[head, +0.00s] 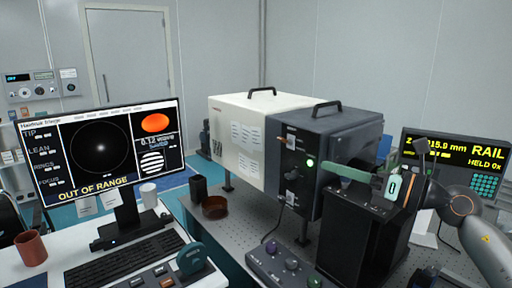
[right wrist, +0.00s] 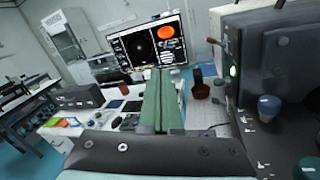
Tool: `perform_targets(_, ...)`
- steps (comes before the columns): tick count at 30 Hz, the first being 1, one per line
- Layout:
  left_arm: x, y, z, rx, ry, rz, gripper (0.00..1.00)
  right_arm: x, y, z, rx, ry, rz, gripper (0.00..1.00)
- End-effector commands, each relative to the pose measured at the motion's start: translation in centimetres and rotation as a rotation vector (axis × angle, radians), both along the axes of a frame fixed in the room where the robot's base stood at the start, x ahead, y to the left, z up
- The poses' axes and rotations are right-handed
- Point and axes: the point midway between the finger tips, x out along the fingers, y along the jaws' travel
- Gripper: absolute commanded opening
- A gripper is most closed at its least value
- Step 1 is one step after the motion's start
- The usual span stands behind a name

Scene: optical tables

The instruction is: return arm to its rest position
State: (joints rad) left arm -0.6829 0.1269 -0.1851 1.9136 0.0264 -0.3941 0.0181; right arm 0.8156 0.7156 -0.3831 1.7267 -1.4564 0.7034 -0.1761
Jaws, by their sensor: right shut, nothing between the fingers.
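My right arm (head: 480,235) comes in from the right edge of the head view. Its right gripper (head: 335,169) points left, in front of the dark face of the instrument housing (head: 345,137). The green fingers are shut with nothing between them. In the right wrist view the shut fingers (right wrist: 160,103) extend forward, with the monitor beyond them. I cannot tell how much space is between the fingers and the housing. My left gripper is not seen in the head view.
A monitor (head: 103,148) reading OUT OF RANGE and a keyboard (head: 130,262) are on the left desk. A control box with knobs (head: 285,266) and a brown round container (head: 215,207) are on the optical table. A rail display (head: 460,160) is at right.

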Motion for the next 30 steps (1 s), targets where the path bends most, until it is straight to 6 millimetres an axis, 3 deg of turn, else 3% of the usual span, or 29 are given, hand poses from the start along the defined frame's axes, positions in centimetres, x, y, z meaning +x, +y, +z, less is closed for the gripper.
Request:
perform_targets(2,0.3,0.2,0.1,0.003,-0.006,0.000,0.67,-1.1,1.5,-0.1,0.202,0.031,0.027,0.00)
perform_targets(5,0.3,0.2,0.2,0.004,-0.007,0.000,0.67,-2.3,1.8,0.1,0.494,0.091,0.023,0.00)
perform_targets(8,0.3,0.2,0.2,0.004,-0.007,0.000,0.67,-2.9,0.5,-0.6,0.800,0.184,-0.027,0.00)
perform_targets(11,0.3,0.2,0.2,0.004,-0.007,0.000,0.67,-3.1,-2.0,-2.9,1.096,0.307,-0.121,0.00)
perform_targets(14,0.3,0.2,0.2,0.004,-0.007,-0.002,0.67,-3.6,-5.0,-7.0,1.371,0.450,-0.263,0.00)
perform_targets(17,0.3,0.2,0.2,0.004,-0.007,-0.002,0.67,-4.8,-7.6,-12.8,1.620,0.613,-0.447,0.00)
perform_targets(20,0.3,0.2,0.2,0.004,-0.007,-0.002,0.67,-7.4,-9.4,-19.6,1.832,0.791,-0.674,0.00)
perform_targets(24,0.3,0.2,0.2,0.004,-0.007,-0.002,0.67,-13.1,-10.1,-28.4,2.030,1.033,-1.019,0.00)
perform_targets(27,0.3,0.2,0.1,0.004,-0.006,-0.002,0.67,-17.5,-9.6,-32.9,2.101,1.178,-1.237,0.00)
perform_targets(30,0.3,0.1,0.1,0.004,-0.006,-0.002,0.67,-21.3,-8.8,-35.8,2.132,1.289,-1.413,0.00)
